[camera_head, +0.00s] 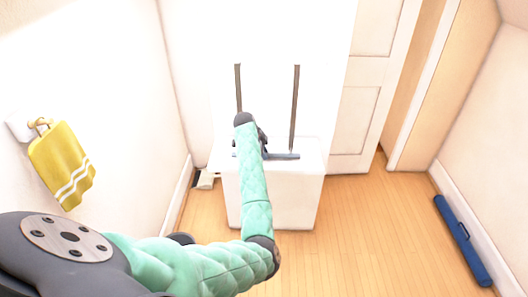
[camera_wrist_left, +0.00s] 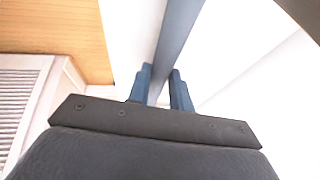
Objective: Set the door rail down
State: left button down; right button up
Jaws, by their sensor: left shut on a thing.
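The door rail is a grey-blue bar (camera_head: 284,156) low over the top of a white box-like stand (camera_head: 302,180), in front of the far wall. In the left wrist view the rail (camera_wrist_left: 180,32) runs up and away from between two blue fingers. My left gripper (camera_wrist_left: 160,88) is shut on it. In the head view my arm hides most of this gripper and part of the rail. I cannot tell whether the rail touches the stand's top. My right gripper is not in view.
Two dark upright strips (camera_head: 295,108) rise behind the stand. A white panelled door (camera_head: 362,100) is to the right. A long blue case (camera_head: 462,240) lies on the floor by the right wall. A yellow towel (camera_head: 62,165) hangs at left. The wooden floor (camera_head: 370,235) right of the stand is clear.

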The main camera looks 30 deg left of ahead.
pick_arm(q)
jog(key=shift+f, duration=0.5)
jog(key=c, duration=1.3)
grip_release()
jog(key=shift+o, duration=0.2)
